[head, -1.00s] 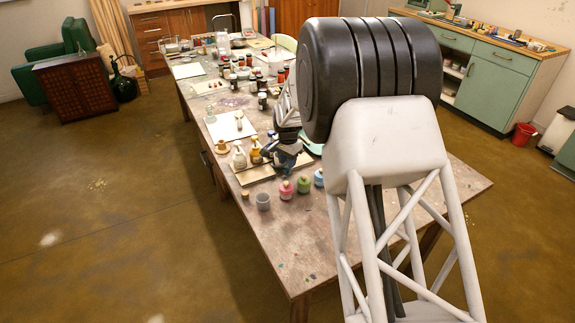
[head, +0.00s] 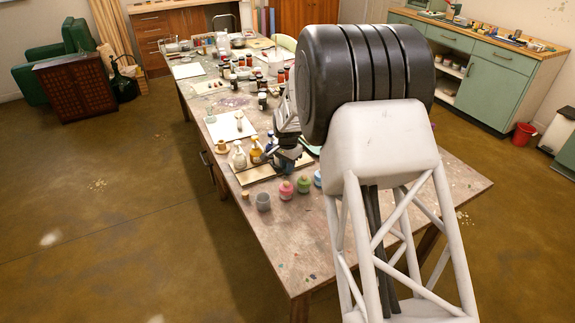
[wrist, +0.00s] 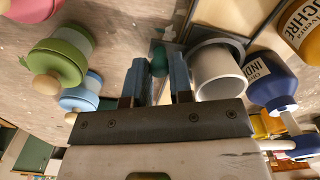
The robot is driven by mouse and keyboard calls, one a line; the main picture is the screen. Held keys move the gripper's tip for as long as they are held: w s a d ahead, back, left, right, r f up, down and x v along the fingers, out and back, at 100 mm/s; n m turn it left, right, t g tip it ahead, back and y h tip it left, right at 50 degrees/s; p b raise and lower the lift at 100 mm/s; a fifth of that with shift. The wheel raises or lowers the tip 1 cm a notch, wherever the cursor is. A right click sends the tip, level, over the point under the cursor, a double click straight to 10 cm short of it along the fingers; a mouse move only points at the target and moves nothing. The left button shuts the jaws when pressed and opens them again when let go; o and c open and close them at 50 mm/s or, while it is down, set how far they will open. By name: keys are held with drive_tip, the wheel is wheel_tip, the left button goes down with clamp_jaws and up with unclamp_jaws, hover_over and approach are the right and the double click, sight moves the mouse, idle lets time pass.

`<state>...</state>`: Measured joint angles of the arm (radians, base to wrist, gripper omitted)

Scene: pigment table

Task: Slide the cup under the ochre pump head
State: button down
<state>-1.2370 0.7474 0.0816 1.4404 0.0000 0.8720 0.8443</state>
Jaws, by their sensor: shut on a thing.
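A light grey, open cup (wrist: 218,74) stands in the wrist view, right against or just beside my right finger. My gripper (wrist: 158,78) has its two blue fingers close together around a small teal knob (wrist: 158,60); I cannot tell whether this knob is joined to the cup. The ochre bottle (wrist: 302,32) is at the upper right, its pump head out of that view. In the head view the ochre bottle (head: 257,155) stands left of my gripper (head: 287,163). The indigo bottle (wrist: 270,82) lies between cup and right edge. The cup by my fingers is hidden in the head view.
The green jar (wrist: 65,58) and blue jar (wrist: 80,95) are left of my fingers. A white pump bottle (head: 239,158) stands left of ochre.

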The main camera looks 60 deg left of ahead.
drive_tip(key=shift+s, duration=1.75)
drive_tip(key=c, duration=1.3)
unclamp_jaws()
wheel_tip(320, 180, up, 8)
drive_tip(key=shift+o, duration=0.2)
drive_tip(key=shift+f, duration=0.1)
